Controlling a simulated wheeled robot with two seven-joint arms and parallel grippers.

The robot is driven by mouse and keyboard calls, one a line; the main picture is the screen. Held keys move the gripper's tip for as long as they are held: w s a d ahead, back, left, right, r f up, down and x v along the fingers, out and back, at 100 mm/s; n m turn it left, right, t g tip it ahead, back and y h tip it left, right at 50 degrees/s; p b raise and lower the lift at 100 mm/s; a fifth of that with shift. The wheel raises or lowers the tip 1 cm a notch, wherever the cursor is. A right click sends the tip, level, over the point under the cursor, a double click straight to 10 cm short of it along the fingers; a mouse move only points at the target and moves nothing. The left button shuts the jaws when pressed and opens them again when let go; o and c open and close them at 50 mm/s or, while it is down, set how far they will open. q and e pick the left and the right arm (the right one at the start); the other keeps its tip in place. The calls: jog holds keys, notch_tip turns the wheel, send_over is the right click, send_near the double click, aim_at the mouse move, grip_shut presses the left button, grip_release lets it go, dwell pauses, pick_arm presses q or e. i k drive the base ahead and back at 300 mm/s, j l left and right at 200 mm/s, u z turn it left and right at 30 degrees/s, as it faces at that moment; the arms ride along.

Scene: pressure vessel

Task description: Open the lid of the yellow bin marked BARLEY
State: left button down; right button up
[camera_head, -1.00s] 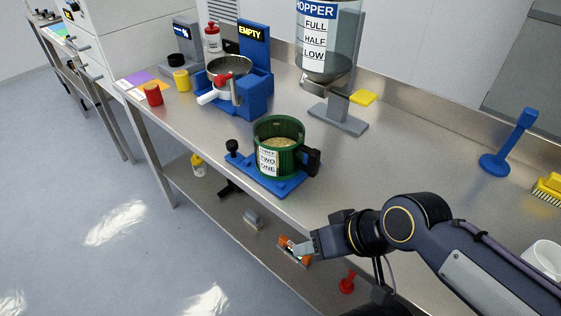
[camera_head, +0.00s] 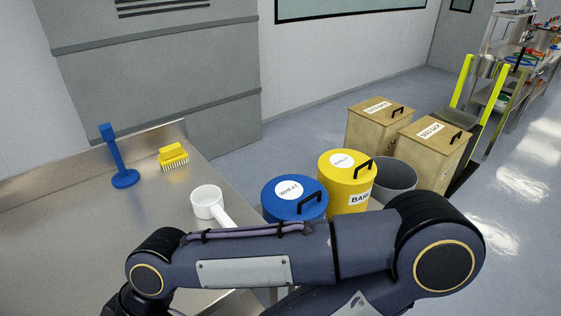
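The yellow bin marked BARLEY (camera_head: 340,194) stands on the floor beyond the right end of the steel bench. Its round yellow lid (camera_head: 345,163) is on, with a white label and a black handle (camera_head: 362,166) on top. The label on the bin's side is partly cut off by its curve, and my arm hides the lower part of the bin. My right arm crosses the bottom of the view in front of the bins. Neither gripper shows in the current view, and nothing of mine touches the lid.
A blue WHEAT bin (camera_head: 270,207) stands left of the yellow bin. A grey open bin (camera_head: 397,178) and two wooden boxes (camera_head: 432,160) stand to the right.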

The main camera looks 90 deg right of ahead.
aim_at(345, 167)
jog(key=z, duration=3.4)
jog(key=i+l+u, duration=0.15)
jog(key=u, duration=0.25)
jog(key=i+l+u, duration=0.15)
jog(key=u, duration=0.25)
jog(key=i+l, duration=0.15)
jog(key=l, duration=0.2)
jog(key=i+l+u, duration=0.15)
jog(key=l, duration=0.2)
jog(key=i+l, duration=0.15)
jog(key=l, duration=0.2)
jog(key=i+l+u, duration=0.15)
jog(key=l, duration=0.2)
jog(key=i+l, duration=0.15)
jog(key=l, duration=0.2)
jog(key=u, duration=0.05)
